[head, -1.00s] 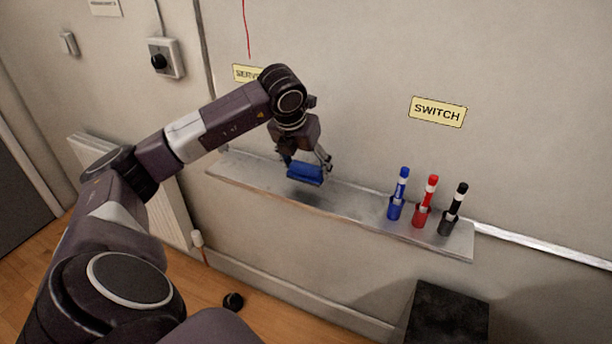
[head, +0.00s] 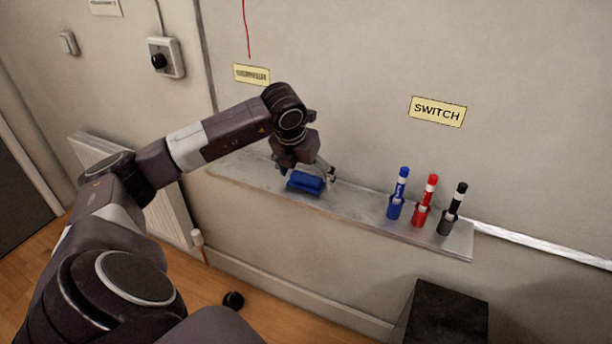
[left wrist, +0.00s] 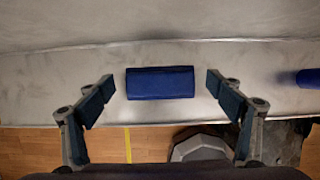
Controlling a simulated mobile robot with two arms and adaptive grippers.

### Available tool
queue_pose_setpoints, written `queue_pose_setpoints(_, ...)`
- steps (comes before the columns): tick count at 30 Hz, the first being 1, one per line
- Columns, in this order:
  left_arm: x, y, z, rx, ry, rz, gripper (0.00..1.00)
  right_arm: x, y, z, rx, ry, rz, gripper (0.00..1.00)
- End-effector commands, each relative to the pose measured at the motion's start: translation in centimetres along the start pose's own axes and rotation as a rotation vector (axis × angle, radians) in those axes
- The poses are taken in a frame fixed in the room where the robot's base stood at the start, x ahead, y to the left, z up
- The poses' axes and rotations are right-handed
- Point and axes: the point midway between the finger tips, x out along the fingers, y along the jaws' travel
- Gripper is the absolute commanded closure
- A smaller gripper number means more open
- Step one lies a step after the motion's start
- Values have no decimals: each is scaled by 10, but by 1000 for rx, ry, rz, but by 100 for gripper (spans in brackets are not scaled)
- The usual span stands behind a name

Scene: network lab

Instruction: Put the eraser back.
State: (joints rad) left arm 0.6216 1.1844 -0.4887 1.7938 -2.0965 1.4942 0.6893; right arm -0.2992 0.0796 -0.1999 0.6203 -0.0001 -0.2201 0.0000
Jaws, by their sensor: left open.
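The blue eraser (head: 305,183) lies on the grey wall shelf (head: 355,207), left of the markers. It also shows in the left wrist view (left wrist: 160,82), lying lengthwise along the shelf. My left gripper (head: 307,178) is at the eraser from above. In the left wrist view its two fingers (left wrist: 160,92) stand wide apart, one to each side of the eraser, with a gap on both sides. My right gripper does not show.
A yellow SWITCH label (head: 437,111) is on the wall above. A dark box (head: 446,315) stands below the shelf's right end.

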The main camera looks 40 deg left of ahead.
Motion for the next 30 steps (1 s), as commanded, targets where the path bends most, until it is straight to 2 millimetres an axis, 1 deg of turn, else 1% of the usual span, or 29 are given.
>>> queue_pose_setpoints(2,-3,0,1,0,-2,-1,15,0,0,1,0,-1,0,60)
queue_pose_setpoints(5,-14,0,2,-1,-5,-1,15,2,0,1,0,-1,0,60)
queue_pose_setpoints(8,-33,0,1,1,-5,0,15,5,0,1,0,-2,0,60)
queue_pose_setpoints(15,-85,0,1,0,-5,0,15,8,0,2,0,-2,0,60)
queue_pose_setpoints(19,-106,0,2,0,-4,-2,15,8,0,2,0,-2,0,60)
queue_pose_setpoints(24,-119,0,1,0,-2,0,15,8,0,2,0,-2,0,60)
queue_pose_setpoints(30,-121,0,0,0,0,0,15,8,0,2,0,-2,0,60)
